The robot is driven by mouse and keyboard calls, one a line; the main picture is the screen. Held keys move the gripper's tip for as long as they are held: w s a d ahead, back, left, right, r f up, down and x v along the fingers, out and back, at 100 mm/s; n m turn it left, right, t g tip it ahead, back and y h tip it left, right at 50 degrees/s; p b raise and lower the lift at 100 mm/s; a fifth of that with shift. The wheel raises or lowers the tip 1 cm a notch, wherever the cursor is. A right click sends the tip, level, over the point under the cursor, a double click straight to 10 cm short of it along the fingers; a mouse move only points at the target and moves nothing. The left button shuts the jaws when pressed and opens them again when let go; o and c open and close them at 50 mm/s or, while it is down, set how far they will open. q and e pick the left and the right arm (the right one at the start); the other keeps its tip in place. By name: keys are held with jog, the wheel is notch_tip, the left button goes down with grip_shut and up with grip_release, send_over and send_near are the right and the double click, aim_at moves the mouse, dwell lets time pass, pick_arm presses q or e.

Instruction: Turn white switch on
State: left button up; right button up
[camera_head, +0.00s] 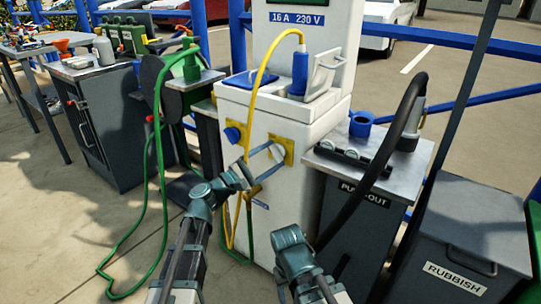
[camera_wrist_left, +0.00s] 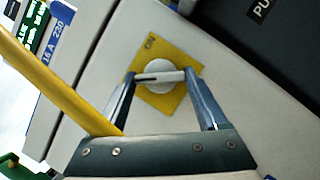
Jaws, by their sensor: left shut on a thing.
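The white switch (camera_head: 277,152) is a round knob with a raised bar, set on a yellow diamond-tilted plate on the front of the white power pedestal (camera_head: 310,190). In the left wrist view the white switch (camera_wrist_left: 158,84) lies between my fingertips, its bar running from one finger to the other. My left gripper (camera_head: 262,163) is shut on it; it also shows in the left wrist view (camera_wrist_left: 160,77). Small lettering stands at the plate's upper corner in that view. My right arm is at the lower middle of the head view; its fingers do not show.
A yellow cable (camera_head: 258,85) runs down the pedestal left of the switch from a blue plug (camera_head: 299,72). A green hose (camera_head: 147,175) hangs at left. A black pump-out hose (camera_head: 385,150) and rubbish bin (camera_head: 470,235) stand at right.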

pick_arm(q)
jog(key=m+g+p, duration=0.1)
jog(key=m+p, duration=0.1)
jog(key=m, duration=0.1)
jog(key=m+g+y+p, duration=0.1)
jog(key=m+p, duration=0.1)
jog(key=m, duration=0.1)
jog(key=r+m+g+p, duration=0.1)
jog(key=m+p, duration=0.1)
jog(key=m, duration=0.1)
jog(key=shift+y+p, duration=0.4)
jog(key=m+y+p, duration=0.1)
jog(key=m+p, duration=0.2)
jog(key=m, duration=0.1)
jog(key=shift+y, duration=0.4)
jog(key=shift+s+m+y+p, duration=0.1)
jog(key=shift+m+y+p, duration=0.6)
jog(key=shift+m, duration=0.4)
jog(key=shift+f, duration=0.1)
jog(key=o, duration=1.3)
jog(key=p+v, duration=0.4)
jog(key=v, duration=0.9)
jog(key=shift+s+a, duration=0.15)
jog(key=shift+a, duration=0.2)
